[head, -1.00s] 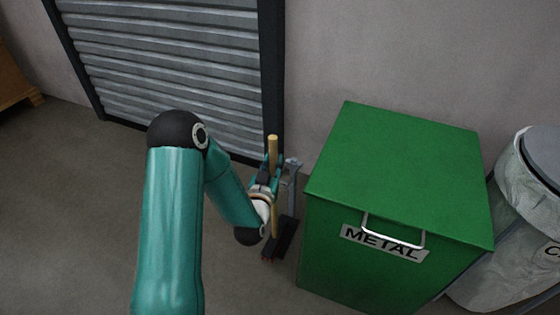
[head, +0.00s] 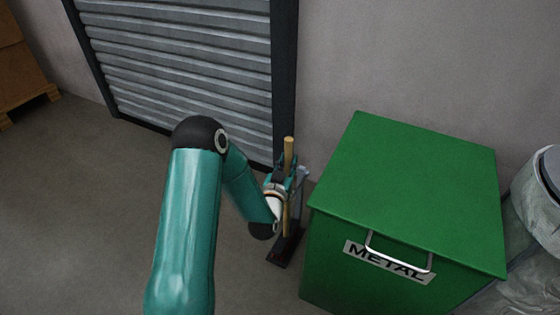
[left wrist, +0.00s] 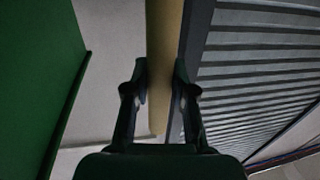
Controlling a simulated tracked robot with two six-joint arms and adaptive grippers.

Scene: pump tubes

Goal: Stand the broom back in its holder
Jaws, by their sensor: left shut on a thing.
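The broom's pale wooden handle (head: 289,150) stands nearly upright by the door post in the head view, and it also runs between the fingers in the left wrist view (left wrist: 163,45). My left gripper (head: 286,172) is shut on the handle; its fingers also show in the left wrist view (left wrist: 161,78). The grey holder (head: 303,172) is just right of the handle, partly hidden by the gripper. I cannot tell whether handle and holder touch. A dark piece with a little red (head: 286,248) lies at the foot; whether it is broom head or holder base is unclear. My right gripper is not in view.
A green METAL bin (head: 410,180) stands close on the right of the holder. A grey roller door (head: 190,70) is behind on the left. A wooden pallet stack (head: 22,70) is far left, and a bagged bin (head: 530,210) far right. Open floor (head: 80,210) lies left.

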